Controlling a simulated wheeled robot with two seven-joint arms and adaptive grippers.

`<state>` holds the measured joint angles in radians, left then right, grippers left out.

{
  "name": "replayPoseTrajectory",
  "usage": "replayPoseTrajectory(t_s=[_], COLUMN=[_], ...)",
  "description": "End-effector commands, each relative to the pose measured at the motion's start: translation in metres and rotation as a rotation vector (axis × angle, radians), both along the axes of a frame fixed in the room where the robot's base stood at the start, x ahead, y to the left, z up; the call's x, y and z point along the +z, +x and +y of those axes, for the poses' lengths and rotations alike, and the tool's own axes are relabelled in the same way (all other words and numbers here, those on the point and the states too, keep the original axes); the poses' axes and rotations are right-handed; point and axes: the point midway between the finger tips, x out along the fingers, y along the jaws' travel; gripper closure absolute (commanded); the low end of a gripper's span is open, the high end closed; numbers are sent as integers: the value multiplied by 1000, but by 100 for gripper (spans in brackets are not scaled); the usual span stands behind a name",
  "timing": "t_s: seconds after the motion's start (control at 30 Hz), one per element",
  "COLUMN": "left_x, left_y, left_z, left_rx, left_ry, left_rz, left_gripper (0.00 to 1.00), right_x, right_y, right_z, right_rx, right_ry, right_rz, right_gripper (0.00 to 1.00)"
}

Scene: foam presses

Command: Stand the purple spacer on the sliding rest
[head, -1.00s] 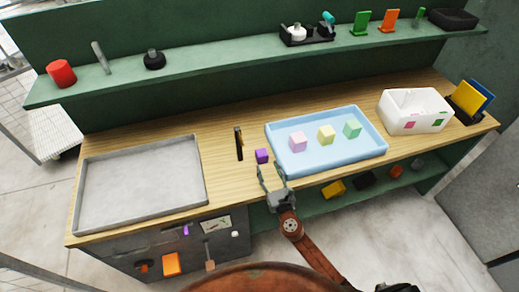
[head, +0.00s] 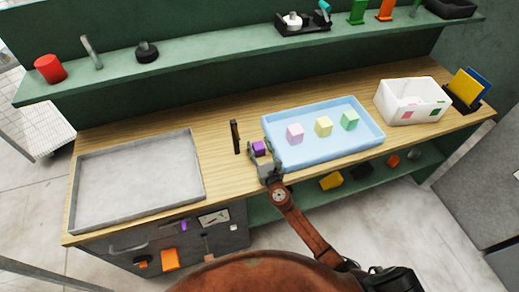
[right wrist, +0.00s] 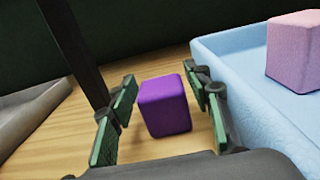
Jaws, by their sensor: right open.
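The purple spacer (head: 258,148) is a small cube standing on the wooden bench, just left of the blue tray. My right gripper (head: 260,156) is open at it. In the right wrist view the spacer (right wrist: 165,106) stands between the two green-padded fingers of the gripper (right wrist: 163,98), with a visible gap on the left and a narrower one on the right. I cannot tell for sure which thing is the sliding rest. A dark upright post (head: 235,136) stands on the bench left of the spacer. My left gripper is not in view.
The blue tray (head: 290,163) holds pink, yellow and green cubes close to the gripper's right. A shallow grey tray (head: 198,180) lies at the left. A white bin (head: 391,117) stands at the right. A green shelf (head: 220,54) runs behind.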

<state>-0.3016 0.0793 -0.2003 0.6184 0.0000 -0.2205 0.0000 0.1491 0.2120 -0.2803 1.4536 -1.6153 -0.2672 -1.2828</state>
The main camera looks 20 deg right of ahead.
Motion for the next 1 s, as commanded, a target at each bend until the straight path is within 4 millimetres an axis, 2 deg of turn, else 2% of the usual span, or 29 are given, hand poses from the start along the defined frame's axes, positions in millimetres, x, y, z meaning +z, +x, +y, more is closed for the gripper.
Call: replayPoseTrajectory(t_s=[0.17, 0.7, 1.0], left_x=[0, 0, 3], left_y=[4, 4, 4], left_z=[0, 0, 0], left_rx=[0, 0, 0], left_ry=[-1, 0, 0], left_rz=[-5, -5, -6], left_gripper=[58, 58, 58], right_x=[0, 1, 5], right_y=[0, 0, 0], right_z=[0, -1, 0], right_rx=[0, -1, 0], right_ry=[0, -1, -1], right_rz=[0, -2, -2], right_gripper=[56, 94, 95])
